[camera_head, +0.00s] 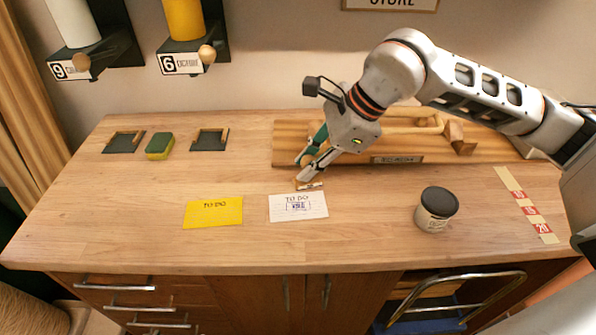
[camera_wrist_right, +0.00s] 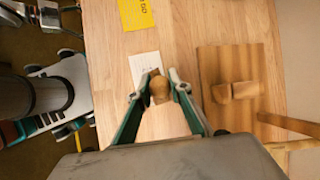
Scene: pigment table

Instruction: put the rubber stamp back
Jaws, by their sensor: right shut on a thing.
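My right gripper (camera_head: 305,168) is shut on the rubber stamp (camera_head: 310,186), whose small wooden base shows below the fingertips, just behind the white TO DO card (camera_head: 298,207). In the right wrist view the stamp's round wooden knob (camera_wrist_right: 160,88) sits between the fingertips (camera_wrist_right: 163,82). I cannot tell whether the base touches the table. The white card bears a blue stamped mark. A wooden stand (camera_head: 345,158) with a label on its front edge is at the back right, partly behind my right arm. My left gripper is not in view.
A dark-lidded jar (camera_head: 436,209) stands right of the white card, and a yellow TO DO card (camera_head: 213,212) lies left of it. A green-yellow sponge (camera_head: 159,146) lies between two dark trays (camera_head: 124,142), (camera_head: 209,140). A red-marked strip (camera_head: 528,205) is at right. The front left table is clear.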

